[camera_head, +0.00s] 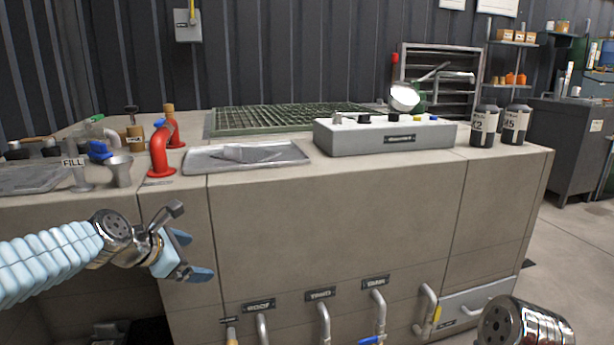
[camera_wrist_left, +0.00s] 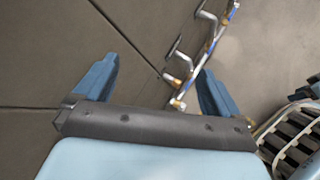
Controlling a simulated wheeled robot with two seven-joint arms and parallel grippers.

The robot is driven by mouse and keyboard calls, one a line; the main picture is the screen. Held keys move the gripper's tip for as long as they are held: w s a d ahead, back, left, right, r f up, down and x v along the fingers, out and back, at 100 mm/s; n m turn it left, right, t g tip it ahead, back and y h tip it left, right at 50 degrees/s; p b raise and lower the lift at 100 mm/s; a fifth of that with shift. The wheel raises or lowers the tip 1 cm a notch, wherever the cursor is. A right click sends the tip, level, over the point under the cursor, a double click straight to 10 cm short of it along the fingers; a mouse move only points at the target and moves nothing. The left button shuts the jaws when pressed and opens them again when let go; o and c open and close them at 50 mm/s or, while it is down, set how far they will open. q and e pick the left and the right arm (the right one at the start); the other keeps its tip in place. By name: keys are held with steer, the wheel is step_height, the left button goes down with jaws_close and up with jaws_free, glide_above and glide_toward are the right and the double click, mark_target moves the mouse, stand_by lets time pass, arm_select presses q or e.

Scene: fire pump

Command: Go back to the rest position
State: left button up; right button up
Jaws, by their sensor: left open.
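My left gripper (camera_head: 196,258) is open and empty in the head view, in front of the beige counter's (camera_head: 330,215) front face. Its two blue fingers also show spread apart in the left wrist view (camera_wrist_left: 155,90), with nothing between them but floor or panel surface and pipes off to the right. My right arm shows only as a metal link at the bottom right of the head view; its gripper is out of the picture.
The counter top bears a red pipe (camera_head: 160,152), a metal tray (camera_head: 246,155), a grey control box (camera_head: 385,136) and two dark canisters (camera_head: 484,126). Labelled pipes (camera_head: 324,318) stick out low on the front. Clear floor (camera_head: 570,240) lies at the right.

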arm_select(q)
steer(key=s+d+f+m+g+p, duration=0.1)
steer(key=s+d+f+m, duration=0.15)
steer(key=f, duration=0.65)
steer(key=s+d+f+m+g+y+p, duration=0.15)
steer(key=f+m, duration=0.25)
steer(key=f, duration=0.5)
steer(key=s+d+f+m+g, duration=0.2)
steer(key=f+m, duration=0.2)
steer(key=f, duration=0.5)
steer(key=s+d+f+m+g+p, duration=0.1)
steer(key=s+d+f+m, duration=0.2)
steer(key=s, duration=0.6)
steer(key=s+d+f+m+g+p, duration=0.1)
steer(key=s+d+f+m+g, duration=0.1)
steer(key=s+f+m, duration=0.6)
step_height(320, 180, down, 2)
steer(key=shift+s+d+f+p, duration=0.3)
steer(key=shift+s+d, duration=0.25)
steer(key=shift+s, duration=0.5)
steer(key=shift+g+h, duration=0.25)
